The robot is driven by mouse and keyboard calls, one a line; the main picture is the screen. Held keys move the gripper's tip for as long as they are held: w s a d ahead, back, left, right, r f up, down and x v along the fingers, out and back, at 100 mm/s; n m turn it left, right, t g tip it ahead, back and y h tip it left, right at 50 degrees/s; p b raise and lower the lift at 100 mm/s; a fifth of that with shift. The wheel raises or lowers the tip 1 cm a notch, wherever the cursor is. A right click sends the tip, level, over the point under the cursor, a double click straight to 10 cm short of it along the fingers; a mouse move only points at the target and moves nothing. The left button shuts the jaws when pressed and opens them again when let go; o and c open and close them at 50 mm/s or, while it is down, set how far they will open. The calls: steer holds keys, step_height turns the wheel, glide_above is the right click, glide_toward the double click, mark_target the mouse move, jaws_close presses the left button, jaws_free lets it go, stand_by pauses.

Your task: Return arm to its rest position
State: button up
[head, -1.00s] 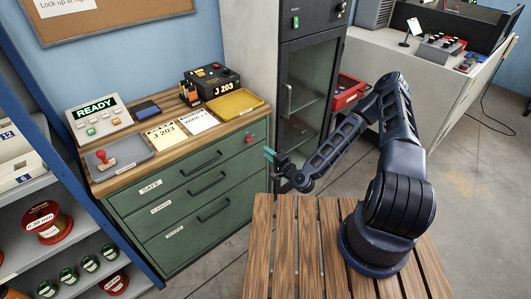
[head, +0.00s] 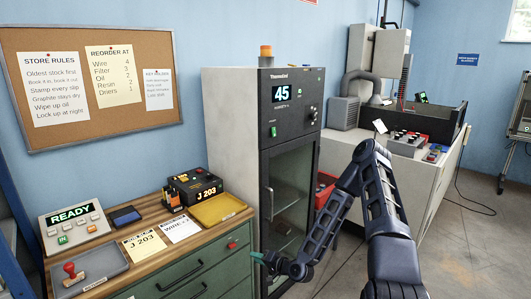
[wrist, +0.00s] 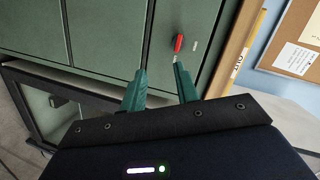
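My arm is folded in the head view, its forearm reaching down and left to my gripper (head: 260,257). The gripper is in front of the right end of the green drawer cabinet (head: 190,280), and no object shows in it. In the wrist view my gripper (wrist: 158,70) has two teal fingers standing apart, with nothing between them. Beyond the fingers are the green drawer fronts and a red key or knob (wrist: 179,43), which I see apart from the fingers. The lower part of my arm is cut off by the head view's bottom edge.
A tall dark-fronted drying cabinet (head: 292,150) showing 45 stands right of the drawers. On the wooden top are a READY panel (head: 72,227), a stamp tray (head: 88,270), cards and a yellow tray (head: 218,208). Floor (head: 465,215) is open at right.

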steer(key=w+d+r+n+g+h, duration=0.1)
steer(key=w+d+r+n+h, duration=0.15)
steer(key=d+r+h, duration=0.6)
steer(key=w+d+r+n+g+h, duration=0.2)
steer(key=d+r+n+h, duration=0.1)
steer(key=d+r, duration=1.05)
steer(key=s+d+r+m+h, duration=0.1)
steer(key=s+d+r, duration=0.2)
steer(key=s+r, duration=0.3)
steer(key=s+d+r+m+h, duration=0.1)
steer(key=s+d+r, duration=0.25)
steer(key=r, duration=0.45)
steer(key=s+d+r, duration=0.1)
steer(key=s+r, duration=0.3)
steer(key=s, duration=0.4)
steer(key=s+d+r+g+y, duration=0.1)
steer(key=s+r, duration=0.4)
steer(key=s, duration=0.3)
steer(key=shift+d+m, duration=0.35)
